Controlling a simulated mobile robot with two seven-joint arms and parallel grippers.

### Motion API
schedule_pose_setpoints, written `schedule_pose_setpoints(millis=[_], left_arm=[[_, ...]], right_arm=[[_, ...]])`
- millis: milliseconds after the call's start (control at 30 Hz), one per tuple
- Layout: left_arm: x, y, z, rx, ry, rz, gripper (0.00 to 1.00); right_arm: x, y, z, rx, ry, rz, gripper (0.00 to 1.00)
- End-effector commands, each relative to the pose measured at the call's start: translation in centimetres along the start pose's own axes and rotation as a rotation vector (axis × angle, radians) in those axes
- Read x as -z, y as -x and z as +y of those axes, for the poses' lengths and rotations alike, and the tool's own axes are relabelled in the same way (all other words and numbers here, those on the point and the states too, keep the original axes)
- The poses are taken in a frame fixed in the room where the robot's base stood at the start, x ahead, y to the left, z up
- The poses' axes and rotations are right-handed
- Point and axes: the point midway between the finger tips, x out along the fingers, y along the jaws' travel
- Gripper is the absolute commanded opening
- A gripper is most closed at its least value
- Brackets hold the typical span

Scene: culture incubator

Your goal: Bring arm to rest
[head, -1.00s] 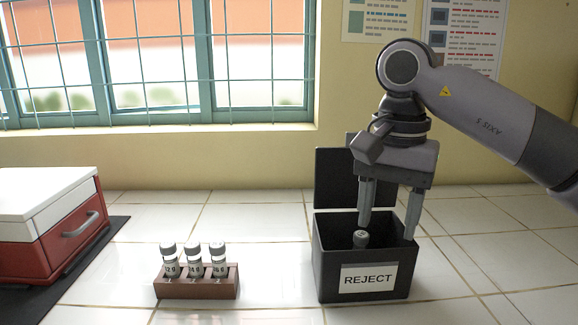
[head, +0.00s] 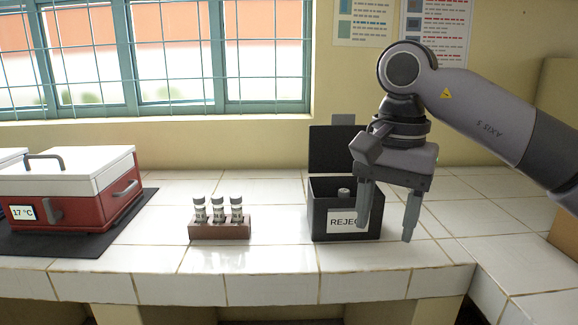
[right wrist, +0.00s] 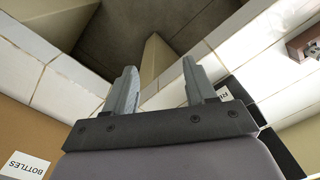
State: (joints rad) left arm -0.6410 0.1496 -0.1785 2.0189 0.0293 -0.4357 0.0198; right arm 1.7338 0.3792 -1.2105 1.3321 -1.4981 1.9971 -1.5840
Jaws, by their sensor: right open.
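My right gripper (head: 388,212) is open and empty, in front of the right part of the black REJECT box (head: 318,215). It also shows in the right wrist view (right wrist: 160,88), with its two fingers apart and nothing between them. The box's lid (head: 333,148) stands up at the back. A vial (head: 344,194) with a grey cap stands inside the box. My left gripper is not in view.
A brown rack (head: 220,231) with 3 capped vials stands left of the box. A red and white incubator (head: 70,190) reading 17 °C sits on a dark mat at the left. A cardboard box labelled BOTTLES (right wrist: 24,163) shows in the right wrist view. The counter's front edge (head: 270,288) is clear.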

Motion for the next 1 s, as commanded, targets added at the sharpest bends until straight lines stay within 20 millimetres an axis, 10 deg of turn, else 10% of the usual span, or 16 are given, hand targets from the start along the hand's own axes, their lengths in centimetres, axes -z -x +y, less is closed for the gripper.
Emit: schedule_pose_setpoints(millis=[300,600,1000], left_arm=[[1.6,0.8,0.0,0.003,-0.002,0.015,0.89],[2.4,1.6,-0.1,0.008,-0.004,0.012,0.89],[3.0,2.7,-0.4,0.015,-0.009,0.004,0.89]], right_arm=[[-8.6,-6.3,-6.0,0.228,-0.091,-0.511,0.56],[-16.3,-5.9,-9.8,0.369,-0.407,-1.191,0.56],[-14.3,-3.2,-10.7,0.273,-1.075,-2.134,0.56]])
